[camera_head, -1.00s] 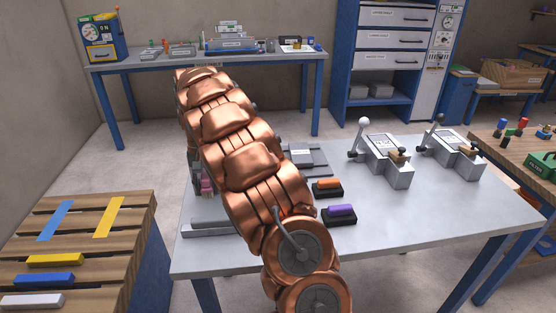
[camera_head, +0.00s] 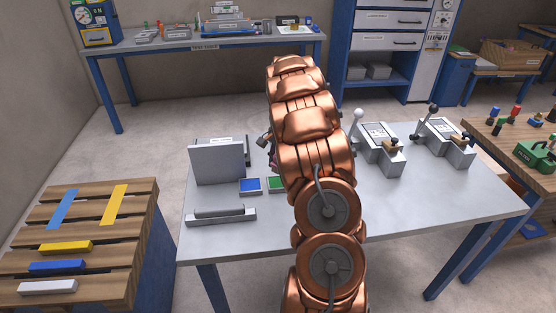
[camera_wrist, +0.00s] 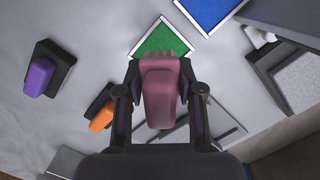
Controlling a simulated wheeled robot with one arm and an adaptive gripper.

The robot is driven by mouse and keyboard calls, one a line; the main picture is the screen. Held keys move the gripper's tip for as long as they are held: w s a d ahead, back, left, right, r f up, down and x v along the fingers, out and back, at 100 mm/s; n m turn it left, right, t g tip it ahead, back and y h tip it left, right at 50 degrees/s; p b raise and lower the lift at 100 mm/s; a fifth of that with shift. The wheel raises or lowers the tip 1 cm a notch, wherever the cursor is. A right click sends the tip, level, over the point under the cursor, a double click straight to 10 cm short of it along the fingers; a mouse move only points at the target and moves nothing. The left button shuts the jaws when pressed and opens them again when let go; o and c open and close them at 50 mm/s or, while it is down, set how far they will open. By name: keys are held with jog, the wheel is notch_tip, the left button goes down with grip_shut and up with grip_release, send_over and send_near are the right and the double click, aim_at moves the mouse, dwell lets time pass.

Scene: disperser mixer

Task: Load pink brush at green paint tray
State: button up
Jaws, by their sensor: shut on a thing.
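My gripper (camera_wrist: 160,92) is shut on the pink brush (camera_wrist: 158,85), a mauve-pink block held between the two dark fingers. In the wrist view the green paint tray (camera_wrist: 165,38), with a pale rim, shows just beyond the brush's far end. The brush overlaps its near part in the picture; I cannot tell if they touch. In the head view the green tray (camera_head: 276,184) is partly hidden by my arm, and my gripper and the brush are mostly hidden behind it.
The blue tray (camera_wrist: 209,8) lies beside the green one. An orange brush (camera_wrist: 102,116) and a purple brush (camera_wrist: 40,77) sit on dark holders. A grey upright panel (camera_head: 217,163) stands at the left, and lever machines (camera_head: 378,150) stand at the right.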

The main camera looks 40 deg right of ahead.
aim_at(278, 183)
jog(key=shift+f+b, duration=0.3)
jog(key=shift+f, duration=2.2)
jog(key=shift+f+b, duration=0.35)
jog(key=shift+f, duration=0.25)
dwell(0.7)
jog(key=shift+r+p, duration=0.6)
jog(key=shift+r, duration=3)
